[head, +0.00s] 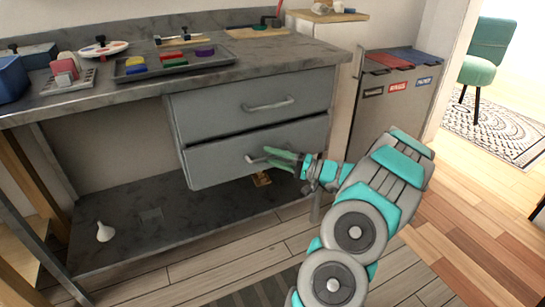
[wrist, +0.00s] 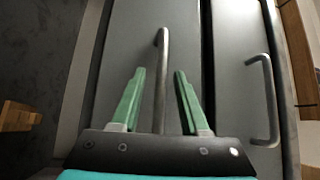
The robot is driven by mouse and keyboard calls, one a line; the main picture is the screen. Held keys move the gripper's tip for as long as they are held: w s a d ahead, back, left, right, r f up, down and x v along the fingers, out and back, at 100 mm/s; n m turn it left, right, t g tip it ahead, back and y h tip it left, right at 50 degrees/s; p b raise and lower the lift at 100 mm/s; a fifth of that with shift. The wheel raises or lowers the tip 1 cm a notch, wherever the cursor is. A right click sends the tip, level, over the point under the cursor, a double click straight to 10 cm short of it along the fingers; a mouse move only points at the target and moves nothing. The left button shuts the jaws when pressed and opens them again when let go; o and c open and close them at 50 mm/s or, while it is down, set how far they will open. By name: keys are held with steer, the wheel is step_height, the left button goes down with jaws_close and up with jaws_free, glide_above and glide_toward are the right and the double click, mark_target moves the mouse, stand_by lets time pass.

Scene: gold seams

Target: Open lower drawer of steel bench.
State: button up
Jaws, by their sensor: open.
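The grey steel bench (head: 140,92) has two drawers under its right part. In the wrist view, the lower drawer's bar handle (wrist: 162,60) runs between my two green fingers (wrist: 159,73), with a gap on each side. The handle's near end is hidden behind my gripper's palm. The upper drawer (head: 250,103) is shut; its handle (wrist: 268,100) lies to the right in the wrist view.
A lower shelf (head: 170,225) with a white funnel-like item (head: 105,232) lies under the bench. Labelled bins (head: 395,88) stand right of the bench. Trays and small parts cover the benchtop. The wooden floor before the drawers looks clear.

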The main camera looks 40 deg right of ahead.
steer(key=shift+c, duration=0.2)
jaws_close()
stand_by(1.1)
